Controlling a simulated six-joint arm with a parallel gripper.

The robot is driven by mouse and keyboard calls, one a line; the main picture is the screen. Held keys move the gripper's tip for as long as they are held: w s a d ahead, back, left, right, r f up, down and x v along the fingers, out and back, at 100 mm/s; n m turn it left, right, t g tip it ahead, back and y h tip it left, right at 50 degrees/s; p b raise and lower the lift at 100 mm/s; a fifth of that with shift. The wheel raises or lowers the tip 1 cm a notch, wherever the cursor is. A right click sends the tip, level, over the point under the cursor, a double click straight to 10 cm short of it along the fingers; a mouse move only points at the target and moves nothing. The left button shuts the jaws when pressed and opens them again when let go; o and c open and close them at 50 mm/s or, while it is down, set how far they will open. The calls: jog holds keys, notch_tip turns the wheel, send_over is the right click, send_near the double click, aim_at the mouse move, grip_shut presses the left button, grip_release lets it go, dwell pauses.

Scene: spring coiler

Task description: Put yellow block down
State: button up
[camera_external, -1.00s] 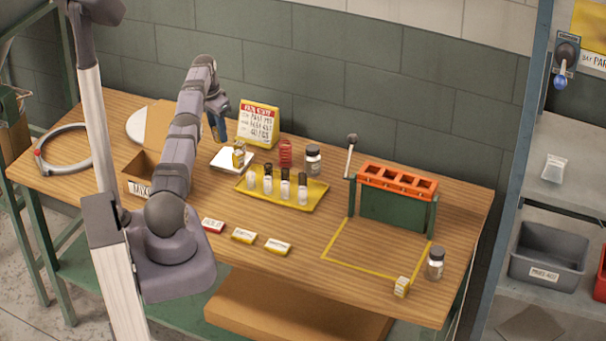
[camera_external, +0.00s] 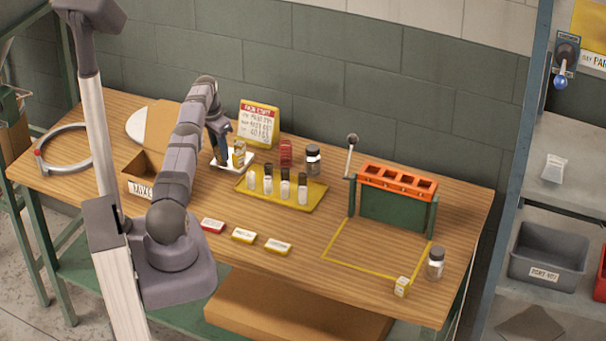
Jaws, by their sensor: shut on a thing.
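My gripper (camera_external: 219,157) is at the left edge of a small white pad (camera_external: 240,168), low over the table. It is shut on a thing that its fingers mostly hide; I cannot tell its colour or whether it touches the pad. A small yellowish upright item (camera_external: 239,153) stands on the pad just right of my fingers. A small yellow-and-white block (camera_external: 401,287) sits at the front right corner of a yellow taped outline (camera_external: 345,262).
A yellow tray (camera_external: 262,199) with several small vials lies right of the pad. A sign (camera_external: 258,124), a red item (camera_external: 285,152) and a dark-capped jar (camera_external: 312,159) stand behind. An open box (camera_external: 139,187) is left of my arm. An orange rack (camera_external: 397,181) stands right.

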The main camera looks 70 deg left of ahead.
jog(key=shift+f, duration=0.1)
jog(key=shift+f, duration=0.15)
jog(key=o, duration=1.1)
jog(key=shift+c, duration=0.2)
jog(key=shift+r, duration=0.25)
notch_tip(320, 180, up, 12)
jog(key=s+b, duration=0.1)
jog(key=shift+s+d, duration=0.35)
jog(key=shift+w, duration=0.1)
